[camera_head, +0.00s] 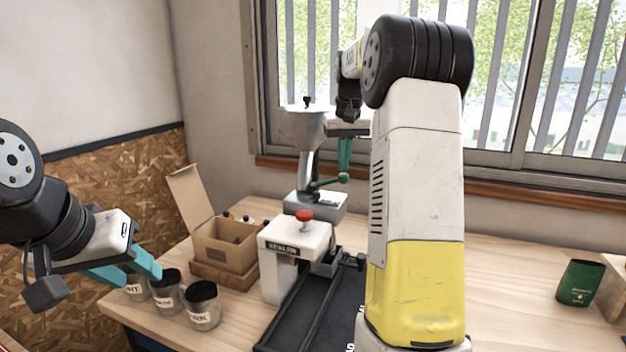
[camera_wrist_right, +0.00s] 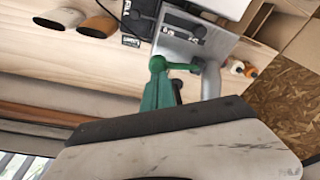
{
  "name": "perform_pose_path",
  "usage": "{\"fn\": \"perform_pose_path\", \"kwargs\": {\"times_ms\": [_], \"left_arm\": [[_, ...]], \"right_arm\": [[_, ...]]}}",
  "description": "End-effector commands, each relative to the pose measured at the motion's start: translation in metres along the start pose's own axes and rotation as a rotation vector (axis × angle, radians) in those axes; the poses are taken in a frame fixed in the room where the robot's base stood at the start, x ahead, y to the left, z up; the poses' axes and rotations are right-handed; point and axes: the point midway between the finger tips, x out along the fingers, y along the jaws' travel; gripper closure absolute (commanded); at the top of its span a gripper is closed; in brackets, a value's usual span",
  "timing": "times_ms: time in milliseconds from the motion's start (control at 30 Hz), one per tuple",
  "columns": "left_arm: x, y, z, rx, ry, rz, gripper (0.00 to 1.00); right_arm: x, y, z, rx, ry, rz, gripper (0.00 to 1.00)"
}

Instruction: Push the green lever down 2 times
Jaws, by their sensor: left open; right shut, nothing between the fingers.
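The green lever (camera_head: 329,181) sticks out to the right from the base of the grey hopper machine (camera_head: 306,135), with a round green knob at its end. It lies nearly level, the knob end slightly higher. In the right wrist view the lever (camera_wrist_right: 180,67) and its knob show past my fingers. My right gripper (camera_head: 345,166) is shut and empty, pointing down just above the knob; its fingers also show in the wrist view (camera_wrist_right: 155,92). I cannot tell whether they touch it. My left gripper (camera_head: 143,277) is open and empty, above the labelled jars at the left.
A white sealer (camera_head: 290,240) with a red knob (camera_head: 304,216) and a black tray (camera_head: 310,318) stand in front of the machine. An open cardboard box (camera_head: 222,248) and several jars (camera_head: 202,305) are to the left. A green pouch (camera_head: 578,284) stands far right. Tabletop between is clear.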

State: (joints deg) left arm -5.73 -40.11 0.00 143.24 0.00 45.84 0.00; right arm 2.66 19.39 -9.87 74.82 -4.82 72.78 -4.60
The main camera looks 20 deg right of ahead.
Motion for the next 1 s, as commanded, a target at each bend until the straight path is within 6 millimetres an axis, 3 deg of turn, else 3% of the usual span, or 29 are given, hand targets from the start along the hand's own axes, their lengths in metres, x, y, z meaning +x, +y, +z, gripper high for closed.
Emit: {"fn": "perform_pose_path", "kwargs": {"times_ms": [1000], "left_arm": [[0.0,0.0,0.0,0.0,0.0,0.0,0.59]], "right_arm": [[0.031,-0.001,0.006,0.0,0.0,-0.001,1.0]]}}
